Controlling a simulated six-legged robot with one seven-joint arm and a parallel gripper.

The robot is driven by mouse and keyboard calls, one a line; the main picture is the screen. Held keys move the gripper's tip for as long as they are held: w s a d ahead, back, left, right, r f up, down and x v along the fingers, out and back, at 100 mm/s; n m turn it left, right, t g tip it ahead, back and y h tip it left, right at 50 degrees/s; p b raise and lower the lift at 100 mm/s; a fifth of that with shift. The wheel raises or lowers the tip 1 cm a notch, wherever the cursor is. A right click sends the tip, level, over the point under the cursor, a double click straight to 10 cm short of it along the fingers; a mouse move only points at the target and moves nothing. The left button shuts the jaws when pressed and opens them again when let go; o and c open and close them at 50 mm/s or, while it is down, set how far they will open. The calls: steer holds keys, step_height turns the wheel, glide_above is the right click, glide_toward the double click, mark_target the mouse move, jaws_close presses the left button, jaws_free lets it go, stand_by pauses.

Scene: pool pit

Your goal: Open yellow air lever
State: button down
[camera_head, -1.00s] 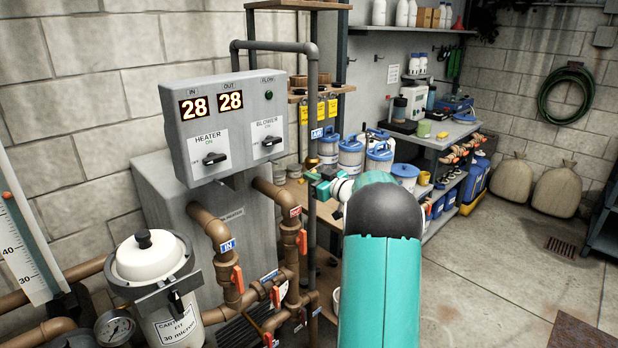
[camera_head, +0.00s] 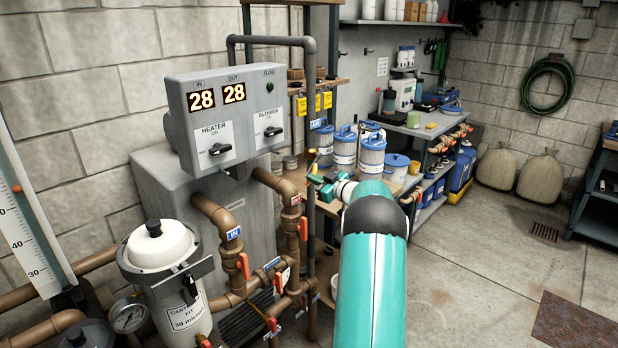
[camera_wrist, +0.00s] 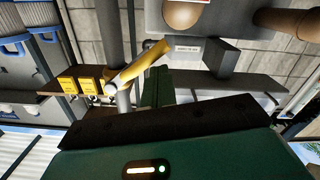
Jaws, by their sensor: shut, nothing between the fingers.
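The yellow air lever (camera_wrist: 143,64) shows large in the wrist view. It slants away from a grey vertical pipe, just beyond my fingers. In the head view the lever (camera_head: 312,151) is a small yellow spot on the thin grey pipe, below the blue AIR label (camera_head: 315,124). My gripper (camera_head: 316,181) is teal, shut and empty, close to that pipe and a little below the lever. In the wrist view my green fingers (camera_wrist: 155,88) are together, with the lever lying close beside or across their tips. I cannot tell whether they touch.
The grey heater and blower box (camera_head: 226,112) stands left of my arm. Brown pipes (camera_head: 274,182) with several orange-handled valves run below it. Yellow tags (camera_head: 314,103) hang behind the air pipe. Blue-lidded tubs (camera_head: 345,148) stand on the shelf behind. The floor at right is open.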

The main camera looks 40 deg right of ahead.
steer(key=d+f+n, duration=0.1)
steer(key=d+f, duration=0.3)
steer(key=d, duration=0.2)
steer(key=shift+w+f, duration=0.15)
steer(key=shift+f, duration=0.2)
steer(key=shift+n, duration=0.3)
stand_by(0.5)
